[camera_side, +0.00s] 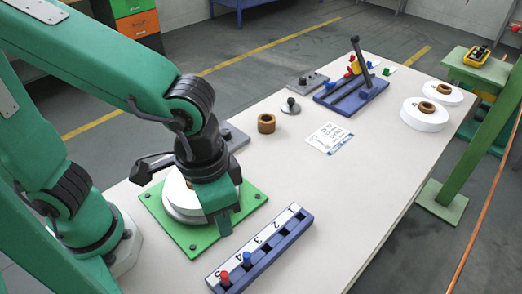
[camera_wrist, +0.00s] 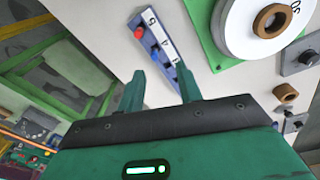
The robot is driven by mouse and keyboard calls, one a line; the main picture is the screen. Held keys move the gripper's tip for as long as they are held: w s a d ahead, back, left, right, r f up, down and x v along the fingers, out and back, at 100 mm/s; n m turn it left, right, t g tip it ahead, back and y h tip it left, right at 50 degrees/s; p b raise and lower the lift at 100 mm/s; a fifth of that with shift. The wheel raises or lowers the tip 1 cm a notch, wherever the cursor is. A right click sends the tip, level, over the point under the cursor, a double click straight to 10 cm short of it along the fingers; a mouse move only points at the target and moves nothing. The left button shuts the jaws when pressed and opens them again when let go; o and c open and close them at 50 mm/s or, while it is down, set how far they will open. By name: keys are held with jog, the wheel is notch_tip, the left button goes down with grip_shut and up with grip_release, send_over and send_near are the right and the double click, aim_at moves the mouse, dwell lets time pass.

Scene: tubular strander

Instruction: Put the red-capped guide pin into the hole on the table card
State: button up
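The red-capped guide pin (camera_side: 224,277) stands in the blue numbered rack (camera_side: 266,246) at its near end, by the 5. A blue-capped pin (camera_side: 247,258) stands one slot along. The wrist view also shows the red cap (camera_wrist: 138,33) and the blue cap (camera_wrist: 155,55). The white table card (camera_side: 329,138), with print on it, lies flat mid-table; its hole is too small to make out. My gripper (camera_side: 223,226) hangs by the front of the green plate, left of the rack. In the wrist view my gripper (camera_wrist: 160,86) is open, its fingers apart and empty.
A green plate (camera_side: 155,203) carries white discs under my wrist. White reels (camera_side: 424,116) lie at right. The table right of the rack is clear.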

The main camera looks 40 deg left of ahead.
jog(key=w+a+r+n+t, duration=0.2)
jog(key=a+r, duration=0.1)
jog(key=a, duration=0.8)
jog(key=w+a+r+n+t, duration=0.1)
jog(key=w+a+r+t, duration=0.1)
jog(key=a, duration=0.9)
jog(key=shift+w+a+r+n+t+y, duration=0.35)
jog(key=shift+r+t, duration=0.25)
jog(key=shift+r, duration=0.25)
